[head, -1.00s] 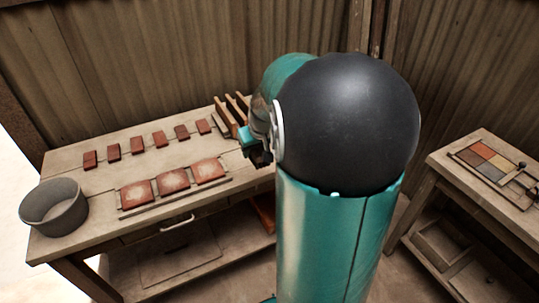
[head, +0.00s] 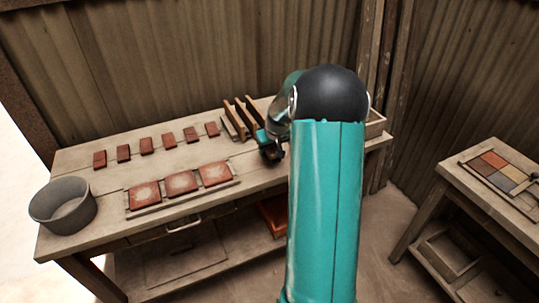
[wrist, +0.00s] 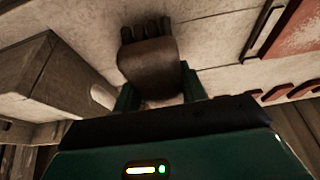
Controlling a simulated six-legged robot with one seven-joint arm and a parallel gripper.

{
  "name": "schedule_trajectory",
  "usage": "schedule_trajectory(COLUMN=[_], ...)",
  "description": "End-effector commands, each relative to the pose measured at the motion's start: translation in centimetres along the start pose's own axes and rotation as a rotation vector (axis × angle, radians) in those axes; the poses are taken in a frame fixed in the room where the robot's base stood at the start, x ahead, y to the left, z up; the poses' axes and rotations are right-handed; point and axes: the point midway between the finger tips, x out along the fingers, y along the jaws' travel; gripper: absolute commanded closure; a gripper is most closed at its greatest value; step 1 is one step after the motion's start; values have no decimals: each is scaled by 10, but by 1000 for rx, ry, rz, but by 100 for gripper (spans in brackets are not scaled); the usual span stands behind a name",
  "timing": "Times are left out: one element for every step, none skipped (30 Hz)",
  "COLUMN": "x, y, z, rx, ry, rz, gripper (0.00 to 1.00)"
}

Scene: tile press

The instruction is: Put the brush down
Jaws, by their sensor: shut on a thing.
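The brush (wrist: 152,62) shows in the wrist view, a brown body with dark bristles at its far end. My gripper (wrist: 157,88) is shut on it, with a green finger on each side. The bench top (wrist: 205,38) is behind the brush; I cannot tell whether the brush touches it. In the head view my gripper (head: 271,152) is over the right part of the bench (head: 110,210), in front of the upright wooden slats. The brush cannot be made out there.
A grey bucket (head: 62,205) stands at the bench's left end. Several small red tiles (head: 146,146) lie in a row behind a tray (head: 240,181) of three larger tiles. A wooden rack (head: 236,118) stands behind my gripper. A side table (head: 470,185) holds a colour sample board.

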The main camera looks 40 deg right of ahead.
Motion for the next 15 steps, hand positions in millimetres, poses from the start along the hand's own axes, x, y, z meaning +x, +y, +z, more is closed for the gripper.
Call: schedule_trajectory(x=[6,10,16,20,24,28,30,32,32,32,32,31,31,31,32], y=[2,2,2,1,1,1,1,1,1,1,1,1,1,1,1], z=[-1,1,4,7,8,10,11,11,11,11,11,11,11,11,11], rx=[1,0,1,1,1,1,1,0,0,0,0,0,0,0,0], ry=[-1,-1,-3,-4,-3,-2,-2,-1,0,0,1,0,0,0,0], rz=[0,-1,-1,-2,-1,-1,-1,-1,0,0,0,0,0,0,0], gripper=[77,77,77,77,77,77,77,77,77,77,77,77,77,77,77])
